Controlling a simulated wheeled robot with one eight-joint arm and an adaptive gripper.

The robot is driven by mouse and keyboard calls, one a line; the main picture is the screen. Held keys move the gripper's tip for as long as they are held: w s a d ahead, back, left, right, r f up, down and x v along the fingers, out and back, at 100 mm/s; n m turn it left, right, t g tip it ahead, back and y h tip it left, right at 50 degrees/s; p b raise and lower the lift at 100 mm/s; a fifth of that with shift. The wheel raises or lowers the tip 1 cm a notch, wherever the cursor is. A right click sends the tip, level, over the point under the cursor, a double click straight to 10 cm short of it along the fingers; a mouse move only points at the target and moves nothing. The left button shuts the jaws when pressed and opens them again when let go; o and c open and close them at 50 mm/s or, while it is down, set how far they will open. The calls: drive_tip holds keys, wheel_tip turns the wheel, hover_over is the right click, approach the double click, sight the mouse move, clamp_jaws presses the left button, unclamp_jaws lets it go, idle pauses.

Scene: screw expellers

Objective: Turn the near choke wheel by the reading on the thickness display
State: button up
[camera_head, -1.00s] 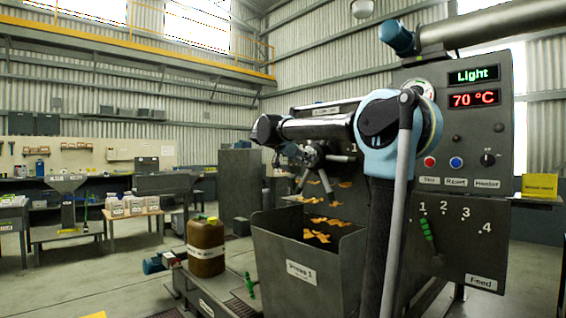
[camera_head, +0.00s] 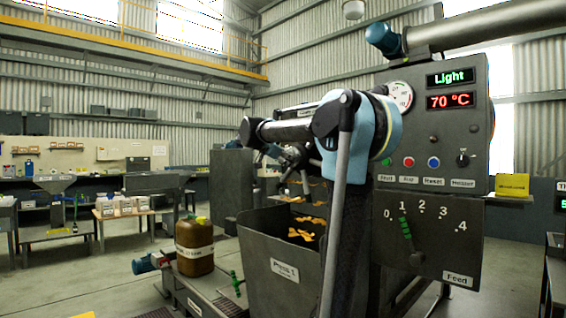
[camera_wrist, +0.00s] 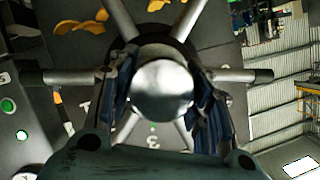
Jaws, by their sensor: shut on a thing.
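The choke wheel shows in the wrist view as a round, shiny metal hub (camera_wrist: 162,92) with several straight spokes. My gripper (camera_wrist: 160,78) is shut on the hub, one dark finger on each side. In the head view my gripper (camera_head: 277,152) is at the wheel (camera_head: 293,158), above the hopper; my arm hides much of both. A green display (camera_head: 449,78) reads "Light" and a red one (camera_head: 450,101) reads "70 °C". A box (camera_head: 560,200) at the right edge shows a cut-off label beginning "T" and part of a green figure; its full reading is out of view.
The panel holds several buttons and a feed lever (camera_head: 406,229) near 1. A brown canister (camera_head: 195,247) stands at left. Floor at left is open.

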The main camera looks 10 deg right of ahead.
drive_tip(key=o, duration=1.5)
drive_tip(key=v, duration=1.2)
drive_tip(key=shift+f, duration=0.1)
